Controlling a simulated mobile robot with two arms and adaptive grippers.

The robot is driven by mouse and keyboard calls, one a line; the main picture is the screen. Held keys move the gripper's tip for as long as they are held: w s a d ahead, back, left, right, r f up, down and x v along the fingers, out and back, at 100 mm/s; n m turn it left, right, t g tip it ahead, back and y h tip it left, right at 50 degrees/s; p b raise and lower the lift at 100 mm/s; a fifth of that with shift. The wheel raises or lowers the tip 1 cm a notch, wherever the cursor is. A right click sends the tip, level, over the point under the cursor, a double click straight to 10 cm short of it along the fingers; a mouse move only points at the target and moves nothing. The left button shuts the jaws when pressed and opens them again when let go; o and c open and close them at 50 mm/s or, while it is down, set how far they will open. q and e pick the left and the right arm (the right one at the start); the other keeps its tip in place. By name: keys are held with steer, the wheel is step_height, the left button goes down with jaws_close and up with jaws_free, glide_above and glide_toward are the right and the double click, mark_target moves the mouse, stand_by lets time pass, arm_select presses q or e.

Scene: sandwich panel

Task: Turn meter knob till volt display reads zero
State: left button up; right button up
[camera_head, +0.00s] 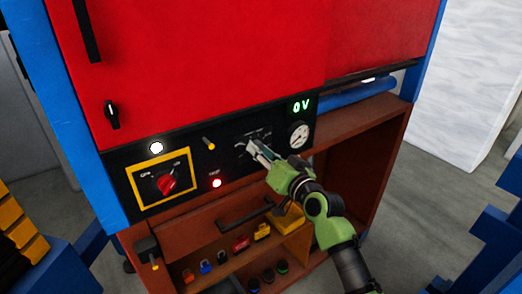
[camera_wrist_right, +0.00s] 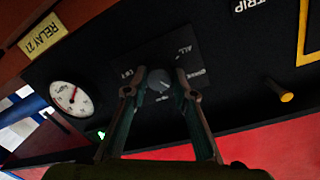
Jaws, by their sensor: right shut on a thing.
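The meter knob (camera_wrist_right: 160,80) is a small grey round knob on a dark plate with white markings, in the middle of the right wrist view. My right gripper (camera_wrist_right: 161,84) is shut on it, one finger on each side. In the head view my right gripper (camera_head: 254,147) reaches the black panel strip (camera_head: 232,130) from the lower right and largely hides the knob. The volt display (camera_head: 301,106) right of and above the gripper shows a green "0 V". My left gripper is not in view.
A round gauge (camera_head: 299,134) sits right of the gripper. Below is an open brown cabinet (camera_head: 385,150) with padlocks and small items.

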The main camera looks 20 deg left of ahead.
steer(key=shift+m, duration=1)
steer(key=o, duration=1.1)
steer(key=v, duration=1.2)
steer(key=shift+w+d+r, duration=0.1)
